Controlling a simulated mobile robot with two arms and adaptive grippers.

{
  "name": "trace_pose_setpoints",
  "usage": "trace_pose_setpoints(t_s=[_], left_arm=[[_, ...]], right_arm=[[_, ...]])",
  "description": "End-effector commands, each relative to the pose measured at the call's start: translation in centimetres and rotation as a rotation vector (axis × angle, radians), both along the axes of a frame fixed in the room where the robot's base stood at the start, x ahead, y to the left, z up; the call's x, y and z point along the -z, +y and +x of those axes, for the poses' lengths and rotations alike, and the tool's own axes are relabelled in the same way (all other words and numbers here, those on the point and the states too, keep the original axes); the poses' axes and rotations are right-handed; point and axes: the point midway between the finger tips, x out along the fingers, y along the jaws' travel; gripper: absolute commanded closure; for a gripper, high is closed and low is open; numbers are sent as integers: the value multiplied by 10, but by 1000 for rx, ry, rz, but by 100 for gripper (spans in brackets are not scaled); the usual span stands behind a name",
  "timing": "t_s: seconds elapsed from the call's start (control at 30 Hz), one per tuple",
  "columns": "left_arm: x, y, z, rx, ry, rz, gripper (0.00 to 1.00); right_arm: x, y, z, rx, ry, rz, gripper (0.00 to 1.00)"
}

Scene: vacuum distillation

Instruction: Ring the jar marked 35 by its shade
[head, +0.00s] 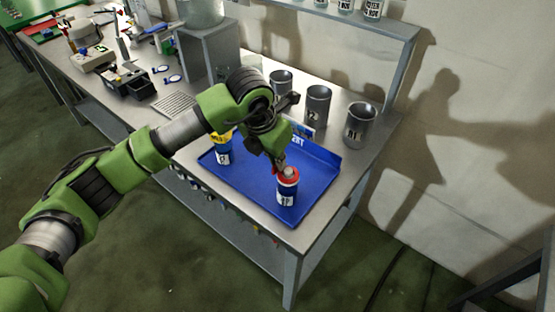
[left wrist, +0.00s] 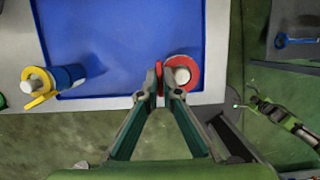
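A blue jar (head: 287,192) with a white number label, too small to read surely, stands upright on the blue tray (head: 318,160) near its front right corner. A red ring (head: 288,174) is around its pale top; the left wrist view shows the ring (left wrist: 182,62) from above. I cannot tell whether the ring rests on the jar. My left gripper (head: 281,166) is at the ring's edge, its fingertips (left wrist: 162,84) closed on a red part of it. Another jar (head: 222,153) with a yellow ring (head: 221,138) stands at the tray's left. My right gripper (left wrist: 245,101) seems to show at the right, its fingers unclear.
Grey metal cups (head: 318,106) stand behind the tray, one (head: 360,125) near the bench's right end. A grey box stand (head: 209,55) and a black device (head: 131,83) are farther left on the bench. The middle of the tray is clear.

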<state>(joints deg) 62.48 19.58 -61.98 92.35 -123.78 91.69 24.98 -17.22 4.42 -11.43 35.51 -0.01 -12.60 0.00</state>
Motion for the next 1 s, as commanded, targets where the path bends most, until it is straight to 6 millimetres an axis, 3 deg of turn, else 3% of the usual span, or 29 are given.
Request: trace_pose_setpoints(t_s=[0.03,0.07,0.47,0.57,1.0], left_arm=[[0,0,0,0,0,0,82],[0,0,0,0,0,0,76],[-4,0,0,0,-1,-1,76],[-15,3,-2,0,-3,-1,76],[-98,18,-23,0,-3,-1,76]], right_arm=[[0,0,0,0,0,0,25],[0,0,0,0,0,0,25],[0,-6,1,-3,-2,-7,25],[0,-5,1,-3,-1,-5,25],[0,-2,1,-2,-1,-3,25]])
